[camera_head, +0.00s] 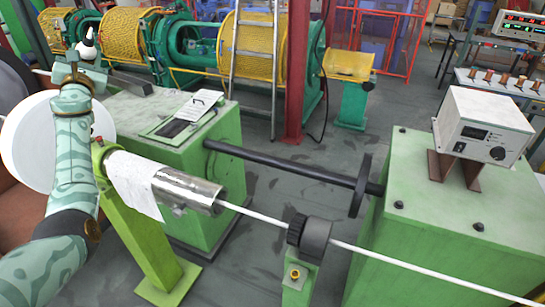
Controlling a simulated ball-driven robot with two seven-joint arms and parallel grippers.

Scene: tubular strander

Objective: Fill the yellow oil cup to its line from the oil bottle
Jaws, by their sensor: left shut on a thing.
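My left arm rises along the left edge of the head view. The tip points up. The gripper hides part of the bottle. A small yellow cup (295,273), which looks like the oil cup, sits on a green post below a black roller at lower centre. It is far to the right of and below the gripper. Its line and oil level are too small to make out. My right gripper is out of view.
A white rod (400,262) runs from a metal cylinder (188,188) through the black roller (309,235) to the lower right. A dark shaft (280,163) crosses behind it. A green cabinet (430,225) carries a control box (484,125). A ladder (253,50) stands behind.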

